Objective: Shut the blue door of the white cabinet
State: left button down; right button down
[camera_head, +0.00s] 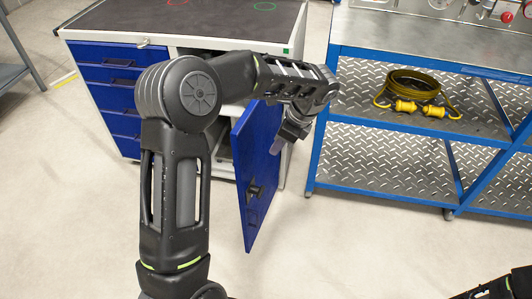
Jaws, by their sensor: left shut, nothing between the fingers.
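The white cabinet (297,60) stands at the upper left, with a dark top and blue drawers (108,75) on its left side. Its blue door (262,150) is swung open toward me, with a dark handle (255,190) on it. My left arm crosses in front of the cabinet and hides part of its opening and the door's top edge. My left gripper (277,147) is shut and empty, pointing down beside the door's upper right part. I cannot tell whether it touches the door. My right gripper is not in view; only a dark piece of my right arm shows at the lower right.
A blue-framed workbench (318,150) with metal tread shelves stands right of the cabinet, a narrow gap between them. A yellow cable (415,84) lies on its upper shelf. A grey table (12,73) is at the far left. The floor in front of the door is clear.

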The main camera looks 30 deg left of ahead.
pick_arm(q)
jog(key=s+a+f, duration=0.1)
jog(key=a+f, duration=0.6)
jog(key=f, duration=0.2)
jog(key=shift+s+a+p, duration=0.2)
jog(key=shift+s+p, duration=0.05)
jog(key=shift+p, duration=0.15)
